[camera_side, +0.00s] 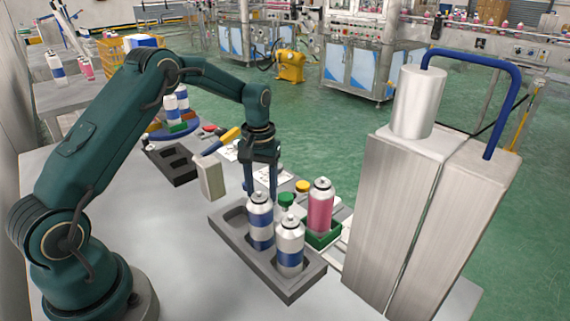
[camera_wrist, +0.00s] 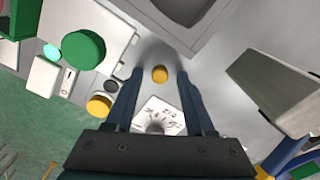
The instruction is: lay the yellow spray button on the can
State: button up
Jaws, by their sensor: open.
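My gripper (camera_side: 262,193) points down behind the grey tray in the side view, its two fingers apart. In the wrist view a small yellow button (camera_wrist: 160,74) shows between the fingertips of my gripper (camera_wrist: 160,82), with gaps on both sides. Whether the fingers are level with it I cannot tell. In the side view it is hidden. A pink can (camera_side: 320,208) stands upright in a green holder (camera_side: 324,240). Two blue-and-white cans, a rear one (camera_side: 260,222) and a front one (camera_side: 289,247), stand in the tray (camera_side: 292,291).
A larger green knob (camera_wrist: 83,49) and yellow knob (camera_wrist: 99,105) stand beside the fingers. A patterned white card (camera_wrist: 160,116) lies below. A pale block (camera_side: 212,178) stands left of my gripper. A tall metal machine (camera_side: 390,220) stands at right.

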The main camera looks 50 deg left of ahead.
notch_tip(320, 180, up, 16)
jog(key=s+d+m+t, duration=0.1)
jog(key=s+d, duration=0.2)
jog(key=s+d+m+t, duration=0.2)
jog(key=s+d, duration=0.2)
jog(key=s, duration=0.4)
jog(key=s+d+m+t, duration=0.2)
jog(key=s+d+m, duration=0.1)
jog(key=s, duration=0.6)
jog(key=shift+d+f+t, duration=0.3)
jog(key=shift+d+f, duration=0.15)
jog(key=shift+d, duration=0.1)
